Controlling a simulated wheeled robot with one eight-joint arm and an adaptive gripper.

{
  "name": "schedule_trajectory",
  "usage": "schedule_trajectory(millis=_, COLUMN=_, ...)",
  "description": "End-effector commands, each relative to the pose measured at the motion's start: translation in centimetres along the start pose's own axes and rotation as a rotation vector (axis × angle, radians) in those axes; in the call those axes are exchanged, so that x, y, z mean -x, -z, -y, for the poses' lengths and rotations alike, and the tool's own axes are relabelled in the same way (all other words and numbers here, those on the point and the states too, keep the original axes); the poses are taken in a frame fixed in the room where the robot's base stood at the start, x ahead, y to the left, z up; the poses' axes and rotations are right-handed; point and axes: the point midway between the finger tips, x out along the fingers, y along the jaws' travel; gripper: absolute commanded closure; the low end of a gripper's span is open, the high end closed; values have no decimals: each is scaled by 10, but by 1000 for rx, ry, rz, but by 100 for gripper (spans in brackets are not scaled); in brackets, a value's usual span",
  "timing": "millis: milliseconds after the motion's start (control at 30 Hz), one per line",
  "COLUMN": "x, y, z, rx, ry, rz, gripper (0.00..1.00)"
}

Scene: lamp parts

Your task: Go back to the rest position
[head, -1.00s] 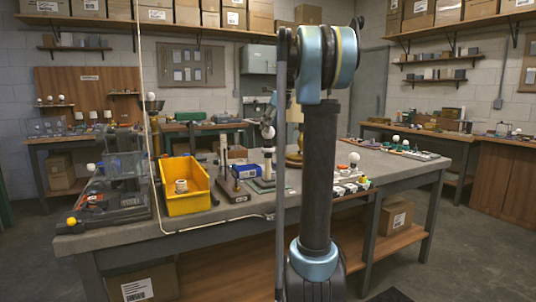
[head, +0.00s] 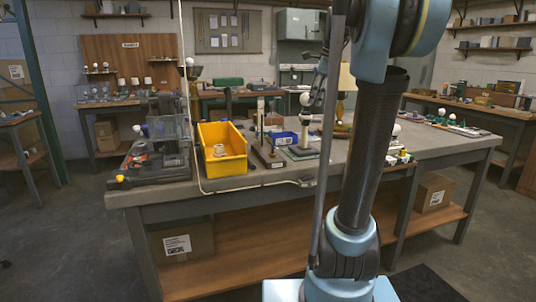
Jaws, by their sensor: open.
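My arm rises through the right of the middle in the head view. My gripper (head: 317,88) is a small dark shape beside the arm, partly hidden by a thin upright bar. It is open, close to a white bulb (head: 305,99) in the picture; I cannot tell whether they touch. The bulb tops a slim lamp stand (head: 304,132) on the grey workbench (head: 160,199). A lamp with a cream shade (head: 346,80) stands behind my arm, partly covered.
A yellow bin (head: 222,166) holds a pale round part. Cardboard boxes (head: 185,241) sit on the lower shelf. The floor at left is open.

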Motion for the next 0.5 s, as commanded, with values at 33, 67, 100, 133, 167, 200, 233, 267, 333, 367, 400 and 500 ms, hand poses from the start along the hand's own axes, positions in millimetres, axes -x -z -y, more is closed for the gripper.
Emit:
schedule_trajectory(millis=33, x=-9, y=3, z=-19, rx=73, ry=-2, rz=-10, gripper=31)
schedule_trajectory(millis=67, x=-14, y=5, z=-29, rx=122, ry=-4, rz=-16, gripper=31)
schedule_trajectory(millis=100, x=-22, y=8, z=-43, rx=187, ry=-6, rz=-23, gripper=31)
schedule_trajectory(millis=133, x=-27, y=10, z=-53, rx=237, ry=-8, rz=-30, gripper=31)
schedule_trajectory(millis=167, x=-32, y=13, z=-64, rx=285, ry=-10, rz=-36, gripper=31)
schedule_trajectory(millis=200, x=-40, y=16, z=-77, rx=350, ry=-14, rz=-43, gripper=31)
schedule_trajectory(millis=233, x=-46, y=19, z=-87, rx=399, ry=-17, rz=-49, gripper=31)
schedule_trajectory(millis=267, x=-52, y=22, z=-98, rx=448, ry=-20, rz=-55, gripper=31)
schedule_trajectory(millis=333, x=-67, y=29, z=-122, rx=561, ry=-28, rz=-68, gripper=31)
schedule_trajectory(millis=367, x=-74, y=32, z=-132, rx=610, ry=-32, rz=-73, gripper=31)
schedule_trajectory(millis=400, x=-82, y=36, z=-146, rx=675, ry=-37, rz=-80, gripper=31)
schedule_trajectory(millis=500, x=-106, y=48, z=-180, rx=838, ry=-53, rz=-96, gripper=31)
